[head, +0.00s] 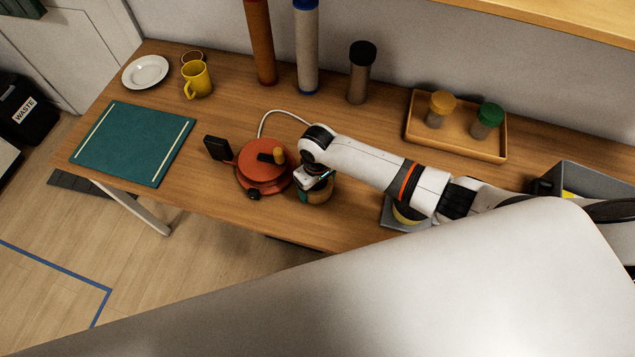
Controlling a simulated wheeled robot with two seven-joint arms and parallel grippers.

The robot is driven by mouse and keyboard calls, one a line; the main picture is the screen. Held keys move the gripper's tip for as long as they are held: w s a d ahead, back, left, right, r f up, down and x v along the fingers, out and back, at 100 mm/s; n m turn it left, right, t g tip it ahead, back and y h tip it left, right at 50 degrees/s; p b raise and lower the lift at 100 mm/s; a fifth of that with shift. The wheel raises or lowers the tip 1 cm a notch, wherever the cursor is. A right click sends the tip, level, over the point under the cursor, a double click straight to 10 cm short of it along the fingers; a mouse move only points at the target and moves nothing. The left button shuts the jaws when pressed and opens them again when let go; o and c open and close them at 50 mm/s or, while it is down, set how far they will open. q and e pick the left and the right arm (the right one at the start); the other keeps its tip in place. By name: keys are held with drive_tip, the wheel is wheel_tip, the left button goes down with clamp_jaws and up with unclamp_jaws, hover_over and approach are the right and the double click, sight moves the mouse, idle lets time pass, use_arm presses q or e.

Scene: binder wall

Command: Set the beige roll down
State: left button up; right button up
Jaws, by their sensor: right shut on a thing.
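My right gripper (317,177) reaches in from the right, low over the front middle of the wooden table (215,150). It is shut on a short, round, tan-sided thing, the beige roll (327,190), mostly hidden under the jaws. A dark teal patch shows at its lower left. I cannot tell whether its underside touches the table. It is just right of a red-orange round appliance (262,168). My left gripper is not in view.
A teal mat (133,142), white plate (145,72) and yellow mug (197,80) are at left. Tall tubes (306,50) and a dark-lidded jar (360,72) stand behind. A wooden tray (456,142) holds two jars. A white cable (278,113) runs behind the appliance.

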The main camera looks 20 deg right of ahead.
drive_tip(key=shift+f, duration=0.15)
drive_tip(key=o, duration=1)
drive_tip(key=shift+c, duration=0.2)
wheel_tip(320, 180, up, 12)
drive_tip(key=shift+r, duration=0.2)
